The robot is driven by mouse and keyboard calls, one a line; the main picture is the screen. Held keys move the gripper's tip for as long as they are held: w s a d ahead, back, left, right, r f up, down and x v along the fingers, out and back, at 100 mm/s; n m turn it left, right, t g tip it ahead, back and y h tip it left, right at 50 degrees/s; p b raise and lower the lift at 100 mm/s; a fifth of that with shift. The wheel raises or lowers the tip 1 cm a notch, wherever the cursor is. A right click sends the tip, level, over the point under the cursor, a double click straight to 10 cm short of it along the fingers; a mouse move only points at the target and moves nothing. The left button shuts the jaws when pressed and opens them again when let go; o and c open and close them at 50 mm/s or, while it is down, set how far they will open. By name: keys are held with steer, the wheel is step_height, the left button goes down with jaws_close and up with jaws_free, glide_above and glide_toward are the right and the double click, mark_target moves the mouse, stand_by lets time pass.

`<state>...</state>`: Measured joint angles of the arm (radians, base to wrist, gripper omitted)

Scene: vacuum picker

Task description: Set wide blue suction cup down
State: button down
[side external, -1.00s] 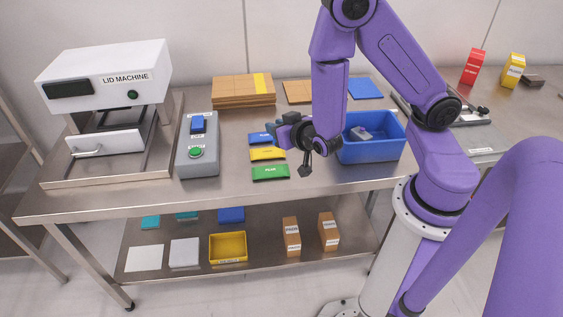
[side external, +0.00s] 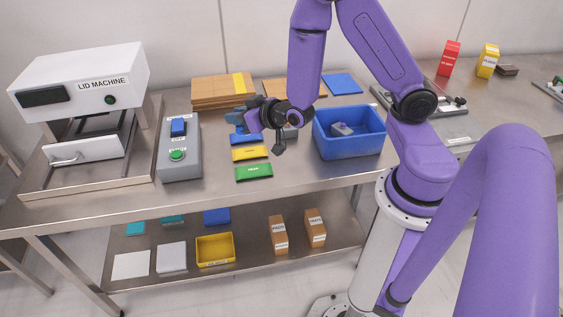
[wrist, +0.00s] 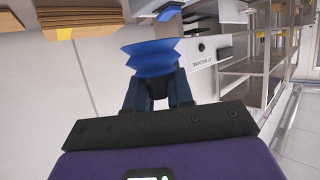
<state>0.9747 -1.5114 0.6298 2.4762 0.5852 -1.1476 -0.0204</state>
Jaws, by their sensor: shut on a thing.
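The wide blue suction cup (wrist: 151,60) has a ribbed, flared shape. My gripper (wrist: 158,90) is shut on it in the wrist view, with the cup sticking out beyond the fingertips. In the side external view my gripper (side external: 250,118) is above the far end of the coloured packets, in front of the cardboard stack. The cup (side external: 235,117) shows there at its left, partly hidden by the fingers. The cup appears clear of the table, though its exact height is hard to tell.
A blue bin (side external: 350,147) with a small grey item inside stands right of the gripper. Yellow (side external: 250,154) and green (side external: 254,172) packets lie in front. A grey button box (side external: 180,150) and lid machine (side external: 80,80) stand left. The cardboard stack (side external: 222,94) is behind.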

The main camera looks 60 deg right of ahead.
steer(key=s+d+f+m+g+h, duration=0.1)
steer(key=s+d+m+g+h, duration=0.1)
steer(key=s, duration=0.6)
steer(key=s+d+f+m+g+h, duration=0.1)
steer(key=s+d+m+g+h, duration=0.2)
steer(key=s+m+h, duration=0.2)
steer(key=s+d+f+m+g+h, duration=0.1)
steer(key=s+m+h, duration=0.3)
steer(key=s, duration=0.7)
steer(key=shift+s+d+m+g, duration=0.15)
steer(key=shift+d+m+g, duration=0.35)
steer(key=shift+d+g, duration=0.25)
steer(key=shift+d, duration=0.1)
glide_above(298, 160)
steer(key=shift+s+f, duration=0.15)
steer(key=shift+f, duration=2.15)
steer(key=shift+s+f, duration=0.1)
steer(key=shift+f, duration=2.15)
steer(key=shift+w+f, duration=0.2)
steer(key=shift+f, duration=0.7)
steer(key=shift+w+f, duration=0.15)
steer(key=shift+f, duration=0.7)
steer(key=c, duration=1)
jaws_free()
